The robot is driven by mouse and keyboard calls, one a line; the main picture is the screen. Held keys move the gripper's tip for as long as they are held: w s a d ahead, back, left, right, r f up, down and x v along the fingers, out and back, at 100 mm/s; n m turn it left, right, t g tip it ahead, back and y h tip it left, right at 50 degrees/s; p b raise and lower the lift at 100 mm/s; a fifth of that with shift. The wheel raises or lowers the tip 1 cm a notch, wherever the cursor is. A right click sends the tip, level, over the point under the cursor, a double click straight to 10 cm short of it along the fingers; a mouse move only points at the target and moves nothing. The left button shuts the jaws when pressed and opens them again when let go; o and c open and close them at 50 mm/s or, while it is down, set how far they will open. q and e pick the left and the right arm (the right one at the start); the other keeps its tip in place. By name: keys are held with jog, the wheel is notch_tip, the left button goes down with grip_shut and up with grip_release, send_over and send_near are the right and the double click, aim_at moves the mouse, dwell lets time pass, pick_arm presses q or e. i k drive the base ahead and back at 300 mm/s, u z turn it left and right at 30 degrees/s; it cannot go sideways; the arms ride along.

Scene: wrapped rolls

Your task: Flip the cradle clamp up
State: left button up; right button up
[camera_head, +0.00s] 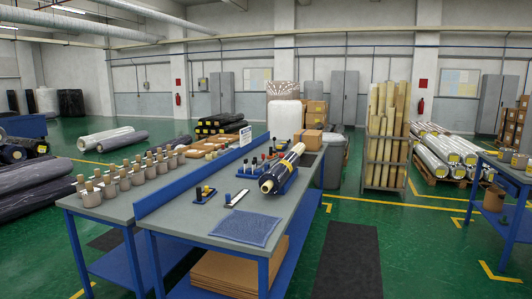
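A dark, wrapped roll (282,170) with pale core ends lies lengthwise on the near table, toward its right edge. A blue cradle (291,182) shows beside and under it, mostly hidden by the roll. The clamp is too small to make out, and I cannot tell whether it is up or down. Neither of my grippers is in view.
Several small pots stand on the table to the left. A dark floor mat (348,262) lies on clear floor at right.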

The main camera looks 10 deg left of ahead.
aim_at(282, 155)
jog(key=u, duration=0.15)
jog(key=i, duration=1.95)
jog(key=k, duration=0.9)
jog(key=u, duration=0.15)
jog(key=i, duration=0.95)
jog(key=z, duration=0.5)
jog(key=k, duration=0.9)
jog(key=z, duration=0.25)
